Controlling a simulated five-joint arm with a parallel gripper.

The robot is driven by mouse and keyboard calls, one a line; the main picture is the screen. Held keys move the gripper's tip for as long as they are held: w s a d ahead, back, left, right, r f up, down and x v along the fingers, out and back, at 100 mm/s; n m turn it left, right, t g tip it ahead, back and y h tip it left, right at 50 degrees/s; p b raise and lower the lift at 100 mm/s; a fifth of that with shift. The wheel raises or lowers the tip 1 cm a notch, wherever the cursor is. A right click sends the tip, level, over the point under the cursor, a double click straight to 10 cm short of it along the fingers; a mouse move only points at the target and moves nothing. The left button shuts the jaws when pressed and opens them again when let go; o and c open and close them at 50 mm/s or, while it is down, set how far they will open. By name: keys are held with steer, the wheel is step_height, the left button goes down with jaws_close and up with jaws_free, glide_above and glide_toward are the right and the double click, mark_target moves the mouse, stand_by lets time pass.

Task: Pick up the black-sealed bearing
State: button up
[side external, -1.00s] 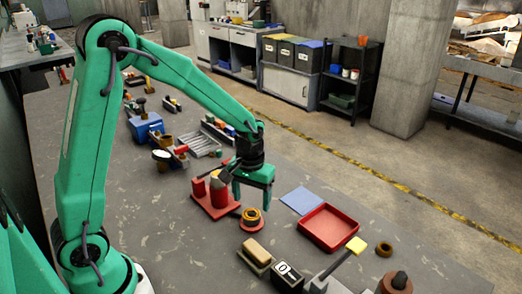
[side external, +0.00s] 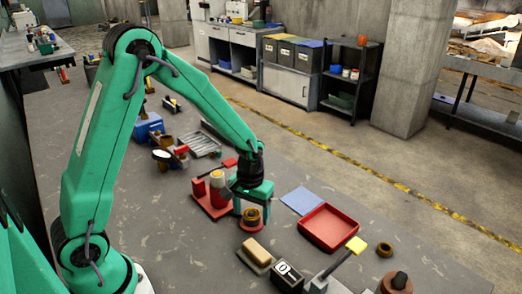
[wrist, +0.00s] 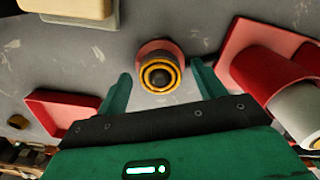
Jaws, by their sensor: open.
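The bearing shows in the wrist view as a stack of gold and black concentric rings (wrist: 158,76) with a dark middle. It sits upright on a round red base (wrist: 148,49), and in the side view it also shows as a gold-brown stack (side external: 251,214) on a red base (side external: 250,226). My gripper (wrist: 161,72) is open and empty, pointing down just above it. One finger stands on each side of the rings, with a gap on both sides. I cannot tell the exact height of the fingertips.
A red tray (side external: 329,227) and blue sheet (side external: 301,201) lie to the right. A tan-topped block (side external: 256,250) and black numbered block (side external: 287,274) are in front.

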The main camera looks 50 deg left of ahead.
steer(key=c, duration=1.3)
steer(key=shift+o, duration=0.2)
steer(key=shift+r, duration=0.15)
steer(key=shift+r, duration=0.8)
step_height(320, 180, up, 2)
steer(key=shift+r, duration=0.2)
steer(key=s+d+r, duration=0.6)
steer(key=d, duration=0.4)
steer(key=shift+r, duration=0.4)
